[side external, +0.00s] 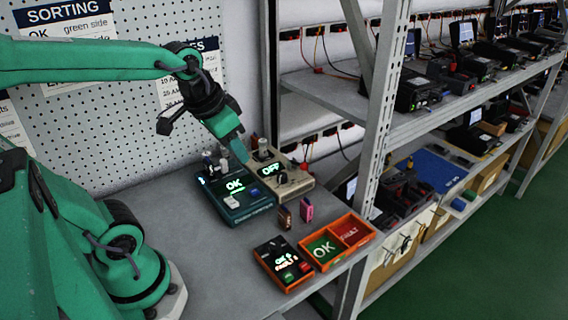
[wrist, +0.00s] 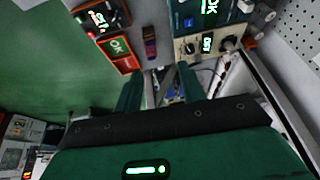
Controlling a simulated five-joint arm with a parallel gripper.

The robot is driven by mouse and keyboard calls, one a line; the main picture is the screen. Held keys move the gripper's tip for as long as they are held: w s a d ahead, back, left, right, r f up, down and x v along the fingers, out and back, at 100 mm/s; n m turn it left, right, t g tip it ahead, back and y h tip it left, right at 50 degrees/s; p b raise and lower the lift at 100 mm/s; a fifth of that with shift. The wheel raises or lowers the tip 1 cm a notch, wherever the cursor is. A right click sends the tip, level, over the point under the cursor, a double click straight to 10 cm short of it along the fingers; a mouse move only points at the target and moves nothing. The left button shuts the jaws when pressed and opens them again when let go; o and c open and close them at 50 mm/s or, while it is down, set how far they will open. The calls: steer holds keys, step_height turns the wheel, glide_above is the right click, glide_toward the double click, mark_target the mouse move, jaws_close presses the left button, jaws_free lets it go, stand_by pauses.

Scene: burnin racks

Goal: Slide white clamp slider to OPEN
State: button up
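The teal test unit (side external: 252,210) stands on the bench with a lit OK display. A small white block (side external: 231,202), which looks like the clamp slider, sits on its near face; its exact setting cannot be read. The unit also shows at the top of the wrist view (wrist: 180,12). My gripper (side external: 241,157) points down above the back right of the unit, beside the beige OFF unit, apart from the white block. In the wrist view its two fingers (wrist: 160,85) stand apart with nothing clearly held between them.
The beige unit (side external: 292,188) shows OFF. A brown block (side external: 285,217) and a pink block (side external: 306,209) stand in front. An orange two-part tray (side external: 372,236) and a dark button box (side external: 284,263) lie near the bench edge. The bench's left part (side external: 190,235) is clear.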

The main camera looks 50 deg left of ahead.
steer(key=w+a+f+g, duration=0.35)
steer(key=w+a, duration=0.25)
steer(key=a, duration=0.5)
steer(key=g, duration=0.1)
glide_above(223, 160)
steer(key=shift+h, duration=0.3)
step_height(223, 160, down, 9)
steer(key=shift+r, duration=0.1)
steer(key=shift+f, duration=3.9)
steer(key=shift+c, duration=0.4)
jaws_close()
